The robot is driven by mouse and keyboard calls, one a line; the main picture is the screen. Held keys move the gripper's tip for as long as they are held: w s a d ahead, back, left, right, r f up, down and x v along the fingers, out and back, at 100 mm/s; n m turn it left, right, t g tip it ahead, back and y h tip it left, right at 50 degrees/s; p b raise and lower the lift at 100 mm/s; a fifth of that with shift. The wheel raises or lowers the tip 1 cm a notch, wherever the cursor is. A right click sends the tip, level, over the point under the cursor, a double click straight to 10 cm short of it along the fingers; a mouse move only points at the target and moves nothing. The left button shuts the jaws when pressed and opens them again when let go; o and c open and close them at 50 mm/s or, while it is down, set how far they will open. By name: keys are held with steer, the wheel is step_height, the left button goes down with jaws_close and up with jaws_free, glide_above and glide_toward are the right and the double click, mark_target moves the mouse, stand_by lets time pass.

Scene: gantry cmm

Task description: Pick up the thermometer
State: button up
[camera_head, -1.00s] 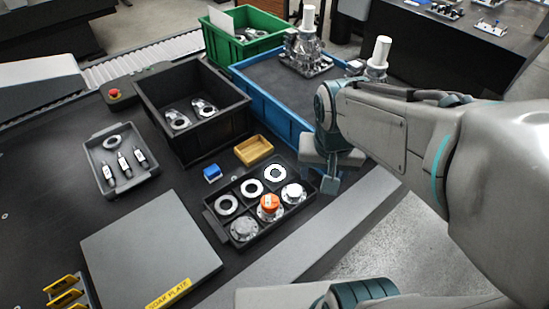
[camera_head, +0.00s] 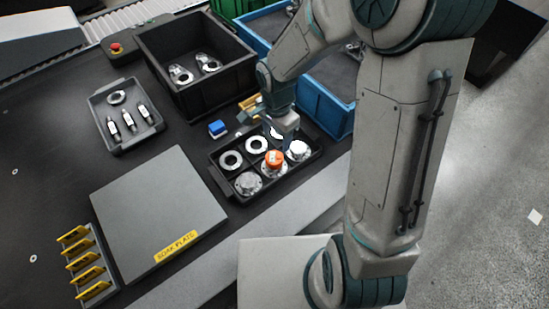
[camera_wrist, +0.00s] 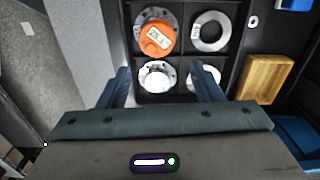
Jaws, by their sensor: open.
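The likely thermometer is a round orange device (camera_head: 274,159) sitting on a metal flange in the front middle compartment of a black divided tray (camera_head: 232,197). In the wrist view the orange device (camera_wrist: 156,39) shows a pale display with digits, upper left of centre. My gripper (camera_wrist: 162,84) is open and empty, pointing down above the tray's right end. Its fingers appear either side of a white-topped metal part (camera_wrist: 158,77), with the orange device beyond them. In the head view my gripper (camera_head: 286,138) is just right of and behind the orange device, partly covering a rear ring.
Metal rings (camera_head: 231,160) and a silver flange part (camera_head: 248,183) fill other compartments. A tan box (camera_wrist: 268,78) and a blue block (camera_head: 218,128) lie behind the tray. A black bin (camera_head: 235,80) and a blue bin (camera_head: 330,105) stand farther back. The soak plate (camera_head: 155,210) is left.

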mark_target(277, 155)
steer(key=f, duration=0.9)
steer(key=shift+s, duration=0.25)
steer(key=c, duration=0.9)
steer(key=shift+o, duration=0.2)
steer(key=shift+r, duration=0.15)
